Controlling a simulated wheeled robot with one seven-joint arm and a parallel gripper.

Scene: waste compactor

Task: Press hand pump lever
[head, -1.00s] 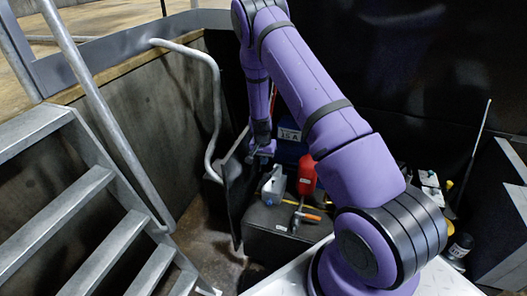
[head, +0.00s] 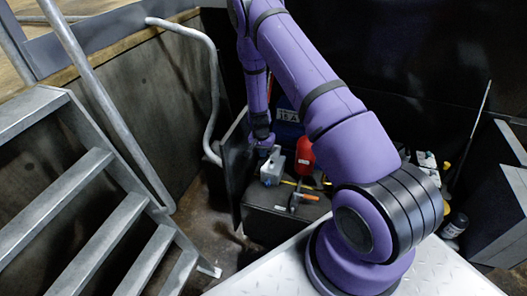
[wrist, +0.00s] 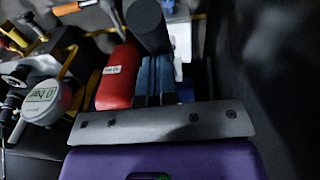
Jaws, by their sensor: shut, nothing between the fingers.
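A dark round-ended cylindrical grip (wrist: 150,25), likely the hand pump lever's handle, stands just beyond my fingertips in the wrist view. I cannot tell whether they touch. My gripper (wrist: 157,60) is shut, its fingers close together with nothing between them. The lever cannot be made out there. A round gauge marked "bar" (wrist: 42,100) is at left in the wrist view.
A red cylinder (head: 304,156) stands right of the grey unit and also shows in the wrist view (wrist: 118,78). An orange-handled tool (head: 306,196) lies on the black bench (head: 268,196). A dark upright panel (head: 234,175) borders it at left. Metal stairs (head: 95,190) stand further left.

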